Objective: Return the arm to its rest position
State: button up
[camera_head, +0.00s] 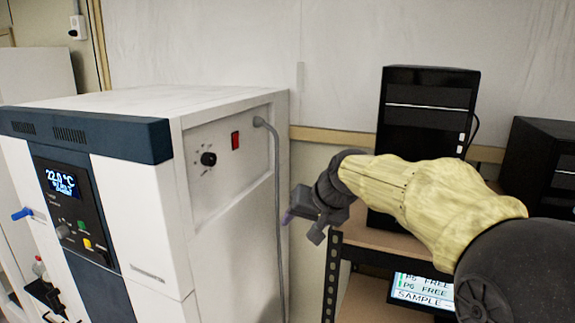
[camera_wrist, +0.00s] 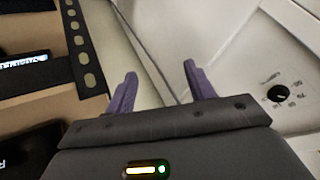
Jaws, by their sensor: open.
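My gripper (camera_head: 303,217) is in the middle of the head view, at the end of my arm, which reaches in from the right. It is in the gap between the freeze dryer (camera_head: 225,230) and the shelf rack. In the wrist view my gripper (camera_wrist: 158,92) shows two purple fingers spread apart with nothing between them. The freeze dryer's white side panel (camera_wrist: 215,35) lies beyond the fingers. My arm hides part of the shelf.
The freeze dryer's side has a black knob (camera_head: 208,159), a red switch (camera_head: 235,141) and a grey cable (camera_head: 278,220). The rack (camera_head: 331,275) at right holds a black computer tower (camera_head: 428,105), a second black box (camera_head: 543,165) and a screen (camera_head: 420,288) on a lower level.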

jog(key=s+d+f+g+h, duration=0.2)
jog(key=s+d+f, duration=0.4)
jog(key=s+f, duration=0.55)
jog(key=s+d+f+g+h, duration=0.2)
jog(key=s+d+f, duration=0.4)
jog(key=s+f, duration=0.55)
jog(key=s+b+x, duration=0.2)
jog(key=b+x, duration=1.2)
jog(key=b, duration=0.1)
jog(key=s+f+b+x, duration=0.1)
jog(key=s+b+x, duration=0.2)
jog(key=b+x, duration=1.1)
jog(key=shift+d+f+b, duration=0.2)
jog(key=shift+f+b, duration=0.2)
jog(key=shift+f, duration=0.35)
jog(key=c, duration=0.3)
jog(key=shift+c, duration=0.4)
